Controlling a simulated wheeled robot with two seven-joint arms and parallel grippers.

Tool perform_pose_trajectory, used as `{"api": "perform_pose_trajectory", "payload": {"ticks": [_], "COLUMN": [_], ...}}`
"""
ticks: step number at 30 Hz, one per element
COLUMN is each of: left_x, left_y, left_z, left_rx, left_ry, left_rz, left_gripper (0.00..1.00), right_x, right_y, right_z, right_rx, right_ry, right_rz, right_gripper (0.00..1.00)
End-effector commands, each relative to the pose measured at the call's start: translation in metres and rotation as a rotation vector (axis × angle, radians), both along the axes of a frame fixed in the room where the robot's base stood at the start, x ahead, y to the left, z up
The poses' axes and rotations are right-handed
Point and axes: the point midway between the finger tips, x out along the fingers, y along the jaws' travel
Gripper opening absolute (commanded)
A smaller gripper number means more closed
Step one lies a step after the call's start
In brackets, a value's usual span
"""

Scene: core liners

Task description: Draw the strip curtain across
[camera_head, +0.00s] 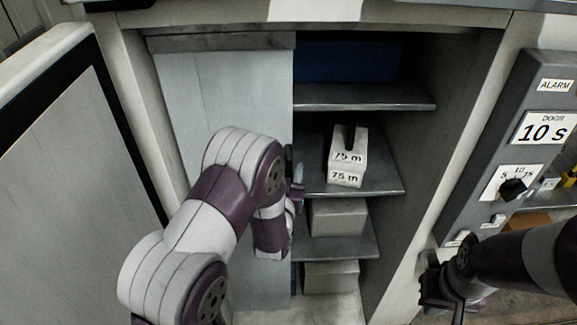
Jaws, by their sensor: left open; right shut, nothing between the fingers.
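The strip curtain (225,90) is a pale grey hanging sheet under a grey top rail (220,41). It covers the left part of the cabinet opening, and the right part is uncovered. My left arm crosses in front of the curtain, and my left gripper (296,186) is open at the curtain's right edge. The wrist hides part of the fingers, so I cannot tell whether the edge lies between them. My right gripper (440,290) is shut and empty at the lower right, in front of the frame beside the control panel.
Shelves (375,185) in the uncovered part hold a white block marked 75 m (346,168), a blue box (345,62) and grey boxes (338,217). An open door (65,150) stands at the left. A control panel (500,150) with a knob is at the right.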

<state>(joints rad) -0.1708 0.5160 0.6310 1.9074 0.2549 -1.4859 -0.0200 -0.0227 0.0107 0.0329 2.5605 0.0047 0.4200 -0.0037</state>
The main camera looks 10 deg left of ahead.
Motion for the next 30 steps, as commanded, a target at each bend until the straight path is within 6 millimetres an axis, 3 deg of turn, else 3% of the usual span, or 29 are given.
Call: {"api": "perform_pose_trajectory", "payload": {"ticks": [9, 13, 23, 26, 30], "left_x": [0.003, 0.003, 0.006, 0.01, 0.02], "left_y": [0.0, 0.0, -0.01, -0.027, -0.063], "left_z": [0.0, 0.0, -0.002, -0.003, -0.005], "left_rx": [0.0, 0.0, 0.0, -0.001, -0.003], "left_ry": [-0.001, -0.001, -0.001, -0.002, -0.004], "left_rz": [0.0, 0.0, -0.002, -0.005, -0.007], "left_gripper": [0.4, 0.0, 0.0, 0.0, 0.0], "right_x": [0.0, 0.0, 0.0, 0.0, 0.0], "right_y": [0.0, 0.0, 0.0, 0.0, 0.0], "right_z": [0.001, 0.001, -0.005, -0.013, -0.029], "right_rx": [0.0, 0.0, 0.0, 0.0, 0.0], "right_ry": [0.0, -0.001, -0.001, -0.001, -0.001], "right_rz": [0.0, 0.0, 0.0, -0.001, -0.001], "right_gripper": [0.0, 0.0, 0.0, 0.0, 0.0]}}
